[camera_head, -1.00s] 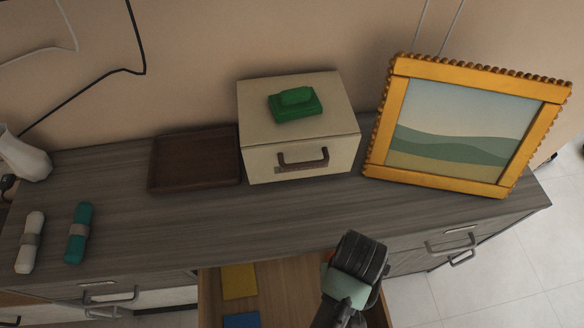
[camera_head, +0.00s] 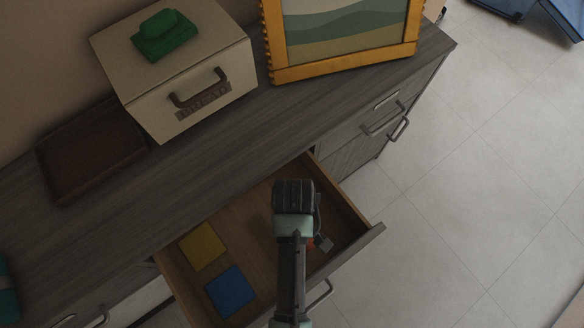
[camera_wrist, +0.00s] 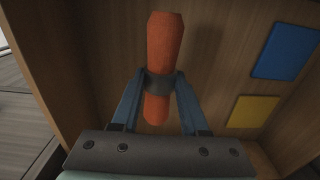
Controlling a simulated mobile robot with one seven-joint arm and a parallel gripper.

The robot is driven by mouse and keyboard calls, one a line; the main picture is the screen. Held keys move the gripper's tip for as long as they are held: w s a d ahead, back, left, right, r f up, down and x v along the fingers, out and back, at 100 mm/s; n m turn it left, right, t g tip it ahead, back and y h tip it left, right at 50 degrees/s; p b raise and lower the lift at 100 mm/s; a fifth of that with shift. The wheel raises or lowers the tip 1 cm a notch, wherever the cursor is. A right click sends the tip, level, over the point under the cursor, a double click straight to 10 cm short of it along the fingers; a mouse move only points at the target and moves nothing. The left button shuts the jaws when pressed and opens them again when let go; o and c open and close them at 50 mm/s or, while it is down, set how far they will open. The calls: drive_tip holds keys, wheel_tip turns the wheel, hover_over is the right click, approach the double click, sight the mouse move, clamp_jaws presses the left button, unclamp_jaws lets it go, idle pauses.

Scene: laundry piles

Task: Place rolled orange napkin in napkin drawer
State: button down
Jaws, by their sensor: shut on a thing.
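The rolled orange napkin (camera_wrist: 164,45) with a grey band (camera_wrist: 161,86) is between the fingers of my gripper (camera_wrist: 160,90) in the wrist view. My gripper is shut on it around the band. The napkin is over the wooden floor of the open drawer (camera_head: 356,212); I cannot tell whether it touches the floor. In the head view my arm hides nearly all of the napkin, with a bit of orange-red (camera_head: 310,242) beside the wrist. A yellow folded piece (camera_head: 202,246) and a blue folded piece (camera_head: 231,291) lie flat in the drawer's left part.
On the dresser top stand a beige box (camera_head: 170,75) with a green object (camera_head: 165,35) on it, a dark brown tray (camera_head: 90,150) and a gold-framed picture (camera_head: 345,40). The open drawer's walls surround my gripper. Open tiled floor (camera_head: 470,190) lies to the right.

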drive_tip(key=shift+f+b, duration=0.35)
drive_tip(key=shift+f, duration=1.55)
drive_tip(key=shift+f, duration=0.15)
drive_tip(key=shift+c, duration=2.1)
unclamp_jaws()
